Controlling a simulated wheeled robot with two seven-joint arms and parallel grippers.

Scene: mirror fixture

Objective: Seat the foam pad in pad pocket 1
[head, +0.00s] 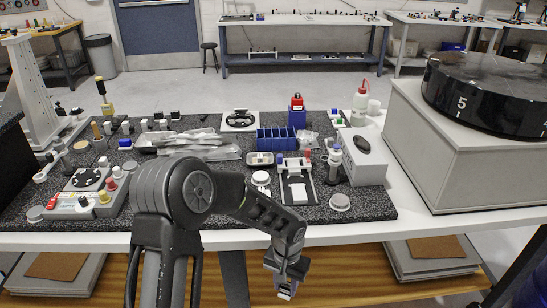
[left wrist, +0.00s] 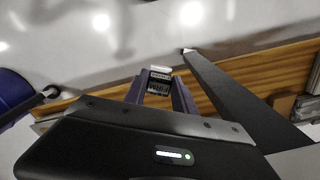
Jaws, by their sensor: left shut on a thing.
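My left gripper (head: 287,281) hangs in front of the table's front edge, below the tabletop and over the wooden lower shelf. It is shut on a small pale piece that I take for the foam pad (head: 285,292). In the left wrist view the foam pad (left wrist: 160,70) shows between the fingertips (left wrist: 160,84), with a pale top edge and a dark, marked face. A black fixture with a white plate (head: 298,190) lies on the speckled mat behind the gripper. Pad pocket 1 cannot be made out. My right gripper is not in view.
The speckled mat (head: 240,208) is crowded with small parts. A blue divided bin (head: 277,140), a white box (head: 362,163) and a red-capped bottle (head: 360,103) stand around the fixture. A large black drum on a grey cabinet (head: 450,150) stands right. The table's front edge (head: 350,232) lies behind the gripper.

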